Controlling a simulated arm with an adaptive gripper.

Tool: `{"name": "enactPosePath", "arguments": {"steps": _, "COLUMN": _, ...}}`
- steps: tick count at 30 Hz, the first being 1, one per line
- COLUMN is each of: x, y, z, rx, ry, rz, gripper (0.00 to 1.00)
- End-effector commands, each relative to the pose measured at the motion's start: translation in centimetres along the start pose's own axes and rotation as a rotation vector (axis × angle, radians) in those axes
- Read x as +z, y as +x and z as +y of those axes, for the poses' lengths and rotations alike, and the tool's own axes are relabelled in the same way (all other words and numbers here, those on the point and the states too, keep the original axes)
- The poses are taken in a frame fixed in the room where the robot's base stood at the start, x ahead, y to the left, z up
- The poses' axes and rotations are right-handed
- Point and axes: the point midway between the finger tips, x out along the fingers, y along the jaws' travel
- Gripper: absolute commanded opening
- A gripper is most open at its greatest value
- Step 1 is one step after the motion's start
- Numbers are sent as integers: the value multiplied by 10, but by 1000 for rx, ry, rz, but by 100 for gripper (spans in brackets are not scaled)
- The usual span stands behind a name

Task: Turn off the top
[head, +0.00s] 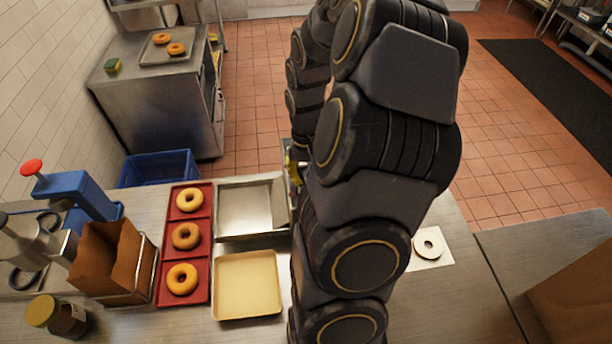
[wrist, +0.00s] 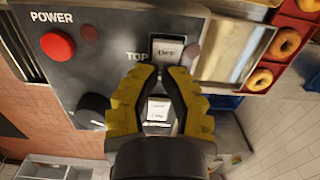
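In the wrist view, a dark control panel (wrist: 115,28) has a white rocker switch (wrist: 168,49) beside the word TOP. A second white switch (wrist: 158,108) shows between my gripper's fingers. My gripper (wrist: 158,72) has yellow fingers with a gap between the tips, and nothing is held in it. The tips are just below the TOP switch in the picture; I cannot tell whether they touch the panel. In the head view, a bit of yellow at my gripper (head: 294,166) shows behind my arm, which hides the panel.
A red POWER button (wrist: 57,45) and a black knob (wrist: 93,110) are on the panel. In the head view, a red tray (head: 205,240) of bagels, a metal tray (head: 223,208) and a cream tray (head: 220,290) lie left of my arm.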

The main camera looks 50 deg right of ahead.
Motion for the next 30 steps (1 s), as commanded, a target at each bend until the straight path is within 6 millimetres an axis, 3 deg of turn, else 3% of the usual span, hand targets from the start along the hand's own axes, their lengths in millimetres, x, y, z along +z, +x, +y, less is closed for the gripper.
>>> {"name": "enactPosePath", "arguments": {"steps": 8, "x": -1, "y": -15, "z": 0, "rx": 0, "ry": 0, "rz": 2, "gripper": 0}}
{"name": "enactPosePath", "arguments": {"steps": 21, "x": -9, "y": -112, "z": 0, "rx": 0, "ry": -1, "rz": 6, "gripper": 0}}
{"name": "enactPosePath", "arguments": {"steps": 30, "x": -11, "y": -139, "z": 0, "rx": -1, "ry": 0, "rz": 3, "gripper": 0}}
